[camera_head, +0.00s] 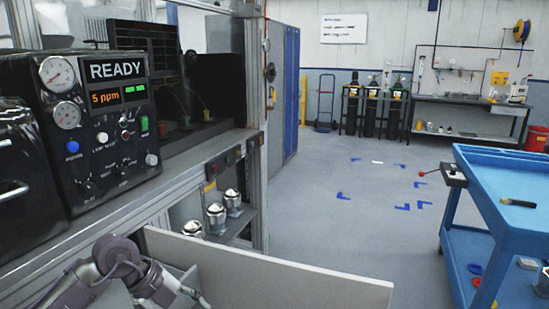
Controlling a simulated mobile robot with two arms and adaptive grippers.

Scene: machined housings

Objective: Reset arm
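My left arm (118,258) is folded low at the bottom left, below the control panel. Its far end, where the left gripper (188,293) seems to be, is small and cut by the bottom edge. I cannot make out its fingers or whether it holds anything. My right arm and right gripper are not in view. Three shiny metal housings (216,214) stand in a row on a low shelf beside the machine, beyond the arm and apart from it.
A control box (100,120) showing READY and 5 ppm stands close at left. A pale flat panel (270,280) crosses the lower middle, near my arm. A blue cart (475,190) with a brush (518,203) stands at right. The grey floor (340,225) between them is clear.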

